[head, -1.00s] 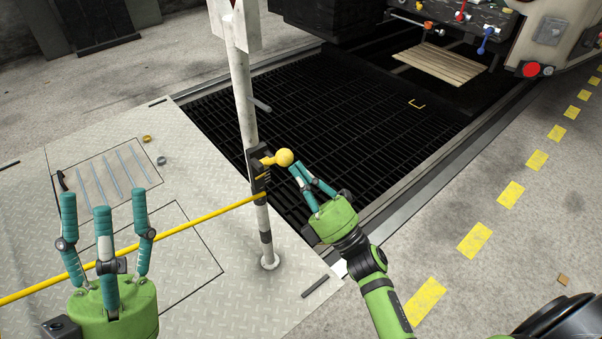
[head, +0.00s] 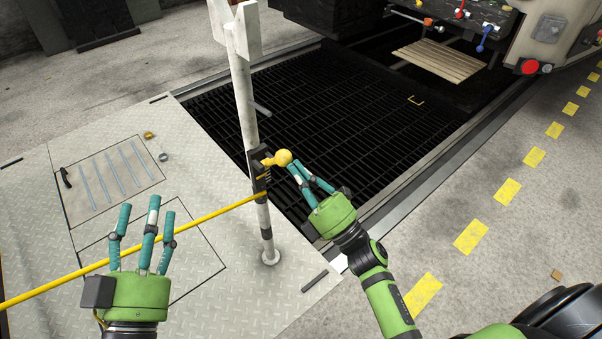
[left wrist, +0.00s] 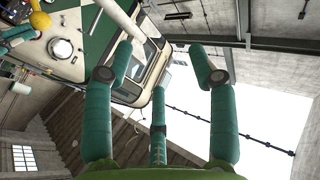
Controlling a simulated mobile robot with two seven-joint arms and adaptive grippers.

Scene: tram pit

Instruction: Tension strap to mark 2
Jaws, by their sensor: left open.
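The yellow strap (head: 100,264) runs taut from the left edge to a dark ratchet (head: 260,172) on the white post (head: 248,110). The ratchet's lever ends in a yellow ball (head: 283,158). My right gripper (head: 296,168) is at the ball, its teal fingers close together beside and below it; I cannot tell whether they grip it. My left gripper (head: 148,212) is open and empty, its fingers overlapping the strap in the head view; contact is unclear. Its spread fingers show in the left wrist view (left wrist: 160,70). No mark number is readable.
A dark grating (head: 350,110) covers the pit behind the post. A hatch with a black handle (head: 66,178) and two small rings (head: 148,135) lie on the left plate. A wooden pallet (head: 440,62) and coloured levers (head: 484,38) are at the back.

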